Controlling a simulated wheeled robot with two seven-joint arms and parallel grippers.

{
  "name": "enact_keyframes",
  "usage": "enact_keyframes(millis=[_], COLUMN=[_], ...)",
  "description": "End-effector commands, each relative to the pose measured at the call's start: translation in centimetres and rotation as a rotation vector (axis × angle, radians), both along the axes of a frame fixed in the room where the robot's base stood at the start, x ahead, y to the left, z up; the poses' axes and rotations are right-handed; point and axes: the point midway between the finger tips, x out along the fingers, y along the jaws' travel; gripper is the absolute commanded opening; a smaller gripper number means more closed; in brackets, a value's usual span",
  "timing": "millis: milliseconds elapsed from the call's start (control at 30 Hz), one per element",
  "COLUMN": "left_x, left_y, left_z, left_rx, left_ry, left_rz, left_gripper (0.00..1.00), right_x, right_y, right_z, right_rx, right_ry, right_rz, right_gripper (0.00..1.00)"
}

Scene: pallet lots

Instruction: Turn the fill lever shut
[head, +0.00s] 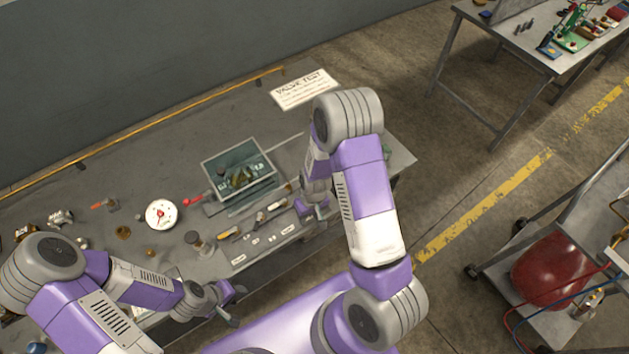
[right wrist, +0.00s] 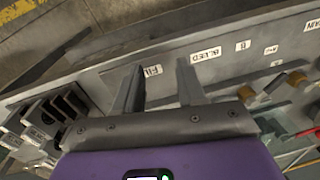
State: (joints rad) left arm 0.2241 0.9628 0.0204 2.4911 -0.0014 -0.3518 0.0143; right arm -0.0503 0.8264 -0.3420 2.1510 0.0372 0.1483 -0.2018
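In the right wrist view the label reading FILL (right wrist: 152,70) shows upside down on the bench's front panel, between the fingers of my right gripper (right wrist: 160,78). The fingers are apart, with a clear gap between their tips. I cannot make out the fill lever; my gripper and arm cover that area. In the head view my right gripper (head: 308,209) is at the right part of the bench's front edge. My left gripper (head: 236,304) is in front of the bench edge, open and empty.
The grey bench (head: 100,178) carries a glass-walled tank (head: 238,172), a white gauge (head: 161,213), a red lever (head: 193,199) and yellow-handled valves (head: 229,233). A VALVE TEST card (head: 304,89) lies at the back. A cart with a red tank (head: 552,270) stands right.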

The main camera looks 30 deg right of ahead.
Motion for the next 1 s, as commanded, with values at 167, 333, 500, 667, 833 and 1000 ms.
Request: enact_keyframes(millis=[167, 333, 500, 667, 833, 1000], left_x=[0.0, 0.0, 0.0, 0.0, 0.0, 0.0], left_y=[0.0, 0.0, 0.0, 0.0, 0.0, 0.0], left_z=[1.3, 1.7, 1.6, 1.7, 1.8, 1.8], left_rx=[0.001, 0.001, 0.001, 0.001, 0.001, 0.001], left_ry=[0.001, 0.001, 0.001, 0.001, 0.001, 0.001], left_rz=[0.001, 0.001, 0.001, 0.001, 0.001, 0.001], left_gripper=[0.40, 0.40, 0.40, 0.40, 0.40, 0.40], right_x=[4.6, 6.0, 5.9, 6.0, 6.0, 6.0], right_y=[-3.7, -5.1, -5.2, -5.2, -5.2, -5.2], right_z=[6.0, 8.3, 6.4, 3.7, 1.7, 1.0], right_rx=[-0.078, -0.102, -0.103, -0.103, -0.102, -0.102], right_ry=[-0.011, -0.006, 0.001, -0.001, -0.002, -0.005], right_rz=[0.069, 0.093, 0.094, 0.093, 0.094, 0.093], right_gripper=[0.40, 0.40, 0.40, 0.40, 0.40, 0.40])
